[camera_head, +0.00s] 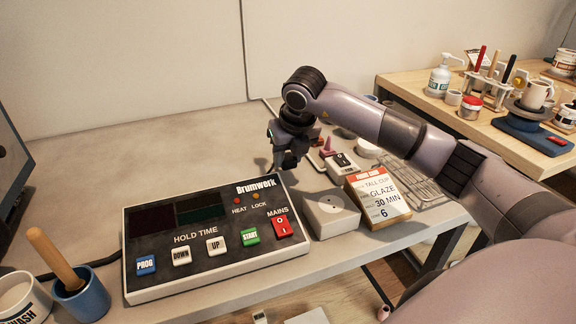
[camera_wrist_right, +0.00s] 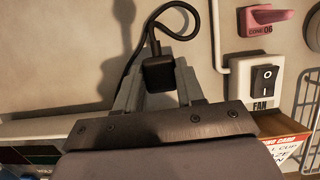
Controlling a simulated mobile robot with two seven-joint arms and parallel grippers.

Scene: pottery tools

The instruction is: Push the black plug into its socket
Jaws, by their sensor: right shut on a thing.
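My right gripper (camera_head: 288,160) hangs above the table just behind the control box, seen in the head view. In the right wrist view its fingers (camera_wrist_right: 160,90) are shut on a black plug (camera_wrist_right: 159,72), with a black cord looping up and left from it. The plug is hard to make out in the head view. A pale box with a round socket face (camera_head: 333,213) stands to the right of the control box. The plug is held apart from it, behind and to its left. My left gripper is not in view.
The Brumwerk control box (camera_head: 215,240) fills the front middle. A glaze card box (camera_head: 378,197) stands right of the socket box. A FAN switch (camera_head: 342,165) and a wire rack (camera_head: 415,185) lie behind. A blue cup (camera_head: 82,298) stands front left. The back left table is clear.

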